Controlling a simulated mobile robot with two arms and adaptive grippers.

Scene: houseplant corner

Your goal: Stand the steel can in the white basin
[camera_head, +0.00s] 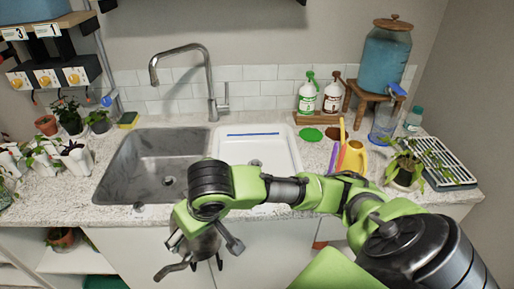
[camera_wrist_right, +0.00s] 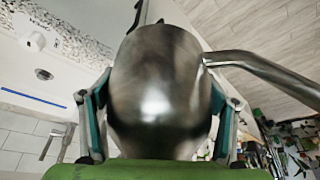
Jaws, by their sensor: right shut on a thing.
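The steel can (camera_head: 207,247) is a grey metal watering can with a long spout. It hangs in my right gripper (camera_head: 202,238), in front of the counter edge and below the counter top in the head view. In the right wrist view the can (camera_wrist_right: 160,90) fills the middle, with its spout off to the right. The fingers of my right gripper (camera_wrist_right: 158,118) close on both its sides. The white basin (camera_head: 286,142) is set in the counter right of the steel sink, partly hidden by my right arm; it also shows in the wrist view (camera_wrist_right: 70,85). My left gripper is out of view.
A steel sink (camera_head: 125,165) with a tall tap (camera_head: 212,90) lies left of the basin. A blue strip (camera_head: 253,134) lies along the basin's back.

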